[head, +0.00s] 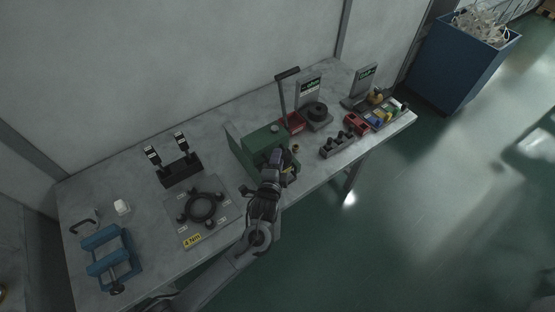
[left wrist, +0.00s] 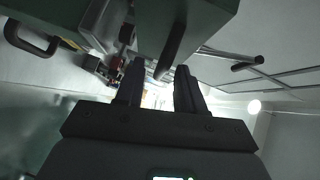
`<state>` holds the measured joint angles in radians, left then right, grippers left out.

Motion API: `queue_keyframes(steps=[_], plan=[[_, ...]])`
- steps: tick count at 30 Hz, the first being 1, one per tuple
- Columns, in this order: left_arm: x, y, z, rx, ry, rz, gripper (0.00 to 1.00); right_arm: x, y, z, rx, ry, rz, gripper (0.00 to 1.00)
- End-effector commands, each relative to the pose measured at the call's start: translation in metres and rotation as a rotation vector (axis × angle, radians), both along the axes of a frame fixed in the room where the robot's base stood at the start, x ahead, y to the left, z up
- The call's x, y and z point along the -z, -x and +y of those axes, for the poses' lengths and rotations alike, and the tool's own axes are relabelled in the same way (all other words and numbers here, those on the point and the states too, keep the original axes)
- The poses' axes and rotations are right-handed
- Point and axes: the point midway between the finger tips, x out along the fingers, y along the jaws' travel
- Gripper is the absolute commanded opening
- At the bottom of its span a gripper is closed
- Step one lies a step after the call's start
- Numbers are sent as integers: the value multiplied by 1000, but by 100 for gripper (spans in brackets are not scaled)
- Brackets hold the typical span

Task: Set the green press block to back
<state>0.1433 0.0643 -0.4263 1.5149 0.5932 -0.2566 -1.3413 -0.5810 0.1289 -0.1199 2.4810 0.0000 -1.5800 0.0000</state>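The green press block (head: 250,150) stands on the bench near its middle, with a raised lever with a black grip (head: 287,74) behind it. My left gripper (head: 277,158) is at the front right side of the green block and hides part of it. In the left wrist view, the fingers of my left gripper (left wrist: 157,85) are apart. The green block (left wrist: 195,18) fills the top of that view, and a dark bar (left wrist: 174,48) hangs from it towards the gap. I cannot tell whether a finger touches the bar. My right gripper is not in view.
Left of the press are a grey plate with a dark ring (head: 202,208), a black two-post stand (head: 180,172) and a blue clamp (head: 112,258). To the right are a dark block with knobs (head: 338,146), a scale (head: 316,115) and a coloured parts tray (head: 382,112).

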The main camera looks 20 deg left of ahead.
Motion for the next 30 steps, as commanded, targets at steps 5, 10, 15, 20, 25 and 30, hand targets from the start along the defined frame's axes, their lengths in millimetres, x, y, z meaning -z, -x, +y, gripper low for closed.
queue_keyframes(steps=[5,10,15,20,25,30], plan=[[1,-5,1,0,1,0,38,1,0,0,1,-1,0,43],[1,-5,1,0,1,0,38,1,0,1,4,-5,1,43],[1,-5,1,0,0,0,21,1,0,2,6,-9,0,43],[1,-5,1,0,0,0,0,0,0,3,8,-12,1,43],[1,-5,1,0,0,0,0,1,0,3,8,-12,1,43],[1,-7,4,-1,-2,1,0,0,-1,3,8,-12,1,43]])
